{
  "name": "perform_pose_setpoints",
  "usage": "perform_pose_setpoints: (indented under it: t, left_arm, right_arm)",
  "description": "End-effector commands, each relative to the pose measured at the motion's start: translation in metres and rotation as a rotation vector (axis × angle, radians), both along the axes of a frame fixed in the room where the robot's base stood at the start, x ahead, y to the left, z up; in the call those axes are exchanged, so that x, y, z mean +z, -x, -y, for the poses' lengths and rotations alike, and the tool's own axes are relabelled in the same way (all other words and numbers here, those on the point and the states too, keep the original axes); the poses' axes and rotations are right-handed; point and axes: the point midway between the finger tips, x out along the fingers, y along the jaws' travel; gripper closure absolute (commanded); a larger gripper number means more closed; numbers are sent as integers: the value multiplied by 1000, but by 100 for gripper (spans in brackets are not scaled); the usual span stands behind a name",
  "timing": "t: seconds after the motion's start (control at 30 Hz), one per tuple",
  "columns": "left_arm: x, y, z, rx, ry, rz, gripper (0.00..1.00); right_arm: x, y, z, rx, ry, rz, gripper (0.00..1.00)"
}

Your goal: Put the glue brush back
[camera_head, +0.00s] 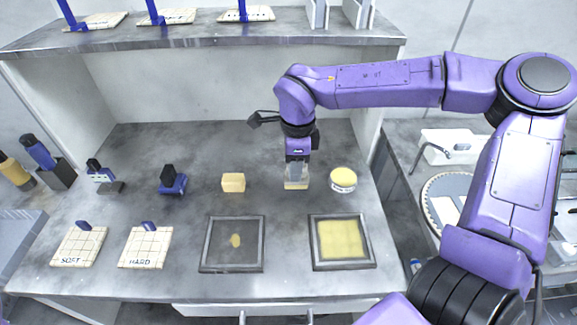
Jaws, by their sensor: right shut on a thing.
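My right gripper (297,168) points down over the middle right of the worktop. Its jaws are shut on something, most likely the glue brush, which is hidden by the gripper. A pale, boxy thing (297,183) shows right below the gripper; I cannot tell whether it is a holder or part of what is held. A round jar (343,180) with a yellow top stands just right of the gripper. A dark square platen (210,258) in front has a small yellow patch on it. My left gripper is not in view.
A yellow block (233,182) stands left of the gripper. A second framed platen (341,240) has a yellow surface. Tiles marked SOFT (78,247) and HARD (145,248) lie front left. A blue-and-black tool (173,182) stands behind them. A shelf (200,38) overhangs the back.

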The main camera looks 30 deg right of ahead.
Motion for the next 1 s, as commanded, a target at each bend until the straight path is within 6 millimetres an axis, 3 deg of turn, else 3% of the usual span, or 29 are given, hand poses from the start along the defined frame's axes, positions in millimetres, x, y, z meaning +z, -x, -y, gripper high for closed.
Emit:
perform_pose_setpoints:
  t: [0.03, 0.1, 0.3, 0.6, 0.9, 0.93, 1.0]
  left_arm:
    - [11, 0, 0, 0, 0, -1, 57]
    - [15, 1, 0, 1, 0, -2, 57]
    - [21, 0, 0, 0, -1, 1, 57]
    - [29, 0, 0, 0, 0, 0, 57]
    - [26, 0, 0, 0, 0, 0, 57]
    - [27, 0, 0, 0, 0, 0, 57]
    - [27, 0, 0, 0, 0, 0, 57]
  right_arm:
    - [-4, -17, 10, -6, 5, -13, 100]
    - [-26, -34, 17, -2, 6, -20, 100]
    - [-61, -63, 31, 2, 7, -22, 100]
    - [-102, -71, 36, 2, 5, -23, 100]
    - [-106, -71, 35, 1, 4, -22, 100]
    - [-105, -71, 36, 1, 4, -22, 61]
    - [-105, -71, 36, 1, 4, -22, 45]
